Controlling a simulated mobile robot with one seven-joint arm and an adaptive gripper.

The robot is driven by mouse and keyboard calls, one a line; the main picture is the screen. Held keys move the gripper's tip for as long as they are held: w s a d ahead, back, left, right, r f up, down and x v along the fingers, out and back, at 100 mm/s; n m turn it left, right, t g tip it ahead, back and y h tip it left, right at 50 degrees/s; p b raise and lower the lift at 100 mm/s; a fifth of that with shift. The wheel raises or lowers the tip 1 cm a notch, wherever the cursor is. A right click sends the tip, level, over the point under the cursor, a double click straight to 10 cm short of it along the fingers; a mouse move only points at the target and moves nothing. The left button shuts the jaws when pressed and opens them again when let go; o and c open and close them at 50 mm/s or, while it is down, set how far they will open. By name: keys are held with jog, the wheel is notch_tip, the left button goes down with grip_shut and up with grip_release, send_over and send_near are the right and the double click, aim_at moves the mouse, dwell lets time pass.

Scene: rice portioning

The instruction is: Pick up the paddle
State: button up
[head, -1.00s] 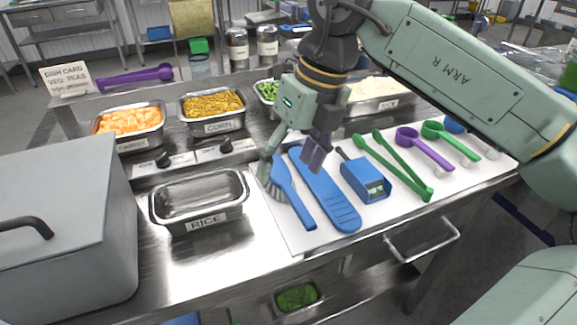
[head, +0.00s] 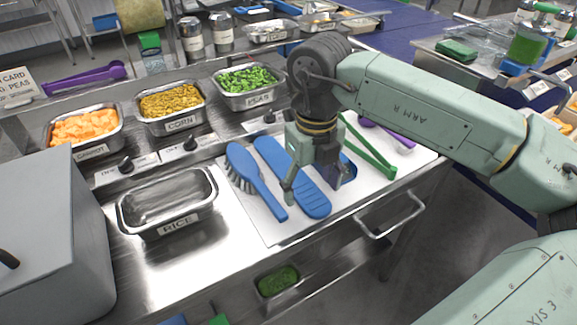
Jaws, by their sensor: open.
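The blue paddle (head: 316,204) lies flat on a white mat (head: 262,226). It is long, with a rounded far end and a ridged handle at the near end. My gripper (head: 307,187) is open and points down over the paddle's handle part. One finger is on the brush side and the other on the side of a blue box-shaped tool (head: 348,172). The gripper hides the middle of the paddle and part of that tool. I cannot tell whether the fingertips touch the paddle or the mat.
A blue brush (head: 262,190) lies close to the paddle's left. Green tongs (head: 372,156) and a purple scoop (head: 399,139) lie to the right. An empty rice pan (head: 168,228) and a grey lidded box (head: 50,235) stand left. Pans of carrot, corn and peas (head: 248,80) stand behind.

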jog(key=shift+f, duration=0.55)
jog(key=c, duration=1.3)
